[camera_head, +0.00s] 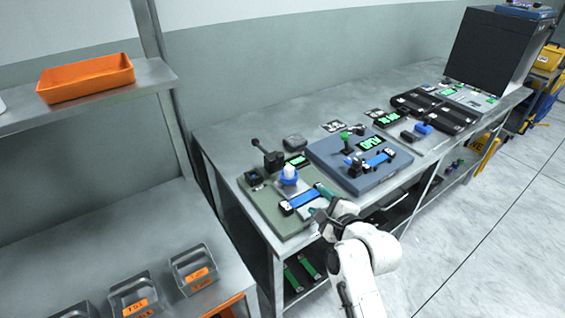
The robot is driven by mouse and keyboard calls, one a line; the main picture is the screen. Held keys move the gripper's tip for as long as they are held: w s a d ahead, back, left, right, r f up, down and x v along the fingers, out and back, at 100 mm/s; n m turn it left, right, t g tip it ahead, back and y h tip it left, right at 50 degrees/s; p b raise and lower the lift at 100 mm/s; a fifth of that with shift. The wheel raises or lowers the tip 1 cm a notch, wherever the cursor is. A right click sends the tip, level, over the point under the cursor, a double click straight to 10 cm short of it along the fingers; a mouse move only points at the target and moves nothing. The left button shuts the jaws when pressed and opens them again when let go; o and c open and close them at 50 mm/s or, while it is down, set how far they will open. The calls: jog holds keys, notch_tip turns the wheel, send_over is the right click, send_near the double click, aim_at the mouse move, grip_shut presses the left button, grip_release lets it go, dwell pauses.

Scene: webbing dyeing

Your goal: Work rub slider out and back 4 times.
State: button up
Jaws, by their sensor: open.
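A green-grey fixture board (262,205) sits at the near end of the long grey bench. The blue-and-white knob looks like the rub slider, but I cannot be sure at this size. My gripper (318,203) is at the board's right front edge, beside the strip's right end. It is open, and it appears to hold nothing. It is apart from the knob. My gripper hides part of the board's right edge.
A blue-grey board (345,178) with a green-topped lever and a green display stands just right. Black trays (436,112) and a dark cabinet (497,45) are farther along. An orange tray (86,79) lies on the left shelf. Floor (500,220) is clear at right.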

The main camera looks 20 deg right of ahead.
aim_at(282, 157)
jog(key=w+a+m+t, duration=0.1)
jog(key=w+m, duration=0.1)
jog(key=m, duration=0.1)
jog(key=w+a+r+m+t, duration=0.1)
jog(key=m, duration=0.3)
jog(key=w+a+r+m+t, duration=0.1)
jog(key=w+a+m, duration=0.1)
jog(key=m, duration=0.1)
jog(key=shift+w+a+r+h, duration=0.1)
jog(key=shift+w+r+h, duration=0.05)
jog(key=shift+w+h, duration=0.2)
jog(key=shift+w+a+r+m+t, duration=0.1)
jog(key=shift+w+a+m+t, duration=0.1)
jog(key=shift+m, duration=0.4)
jog(key=shift+w+a+m+t, duration=0.1)
jog(key=shift+m+t, duration=0.1)
jog(key=shift+m, duration=0.4)
jog(key=shift+w+a+b, duration=0.15)
jog(key=shift+w+b, duration=0.6)
jog(key=shift+w, duration=1.95)
jog(key=shift+w+a+b, duration=0.15)
jog(key=shift+w+b, duration=0.6)
jog(key=shift+w, duration=1.95)
grip_shut()
